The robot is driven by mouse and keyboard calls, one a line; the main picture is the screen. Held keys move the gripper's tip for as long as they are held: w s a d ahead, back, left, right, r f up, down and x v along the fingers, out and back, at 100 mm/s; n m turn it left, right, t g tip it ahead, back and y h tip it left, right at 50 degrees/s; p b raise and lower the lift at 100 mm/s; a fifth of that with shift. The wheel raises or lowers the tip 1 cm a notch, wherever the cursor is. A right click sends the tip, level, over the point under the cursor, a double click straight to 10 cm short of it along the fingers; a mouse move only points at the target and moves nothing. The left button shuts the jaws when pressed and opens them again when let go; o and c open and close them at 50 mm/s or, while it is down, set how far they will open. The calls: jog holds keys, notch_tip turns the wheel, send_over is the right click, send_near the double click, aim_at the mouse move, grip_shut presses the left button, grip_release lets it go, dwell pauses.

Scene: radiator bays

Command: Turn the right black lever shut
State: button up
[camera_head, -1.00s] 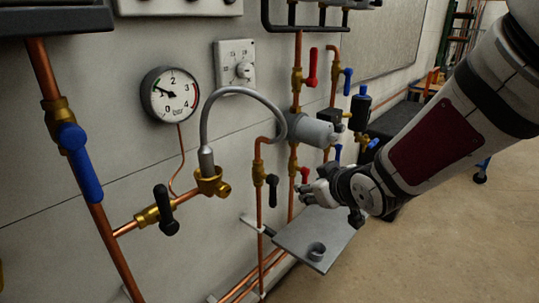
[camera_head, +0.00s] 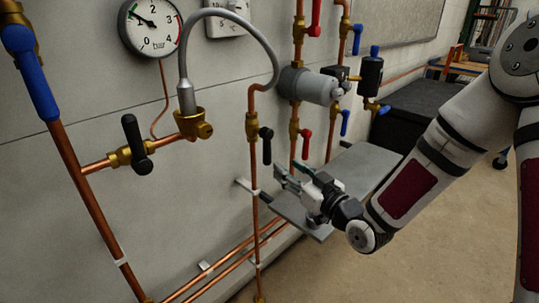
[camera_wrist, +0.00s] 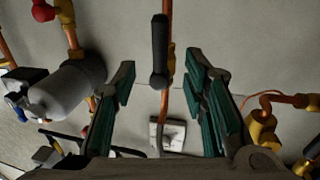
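The right black lever (camera_head: 266,146) sits on a brass valve on a vertical copper pipe, its handle hanging down roughly along the pipe. The left black lever (camera_head: 137,145) is on a branch pipe further left. My gripper (camera_head: 280,177) is open and empty, just below and to the right of the right lever, fingers pointing towards the wall. In the wrist view the right lever (camera_wrist: 160,50) shows beyond and between the two green-padded fingers (camera_wrist: 162,85), apart from both. Its handle lines up with the pipe there.
A grey shelf (camera_head: 350,172) lies under and behind my gripper. A grey cylinder (camera_head: 308,86) juts out above it. Red levers (camera_head: 305,143) and a blue lever (camera_head: 345,122) are close by on the right. Open floor lies in front.

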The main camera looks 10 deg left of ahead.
aim_at(269, 154)
jog(key=b+x, duration=0.1)
jog(key=x, duration=0.9)
jog(key=shift+w+a, duration=0.25)
jog(key=shift+c, duration=0.4)
grip_shut()
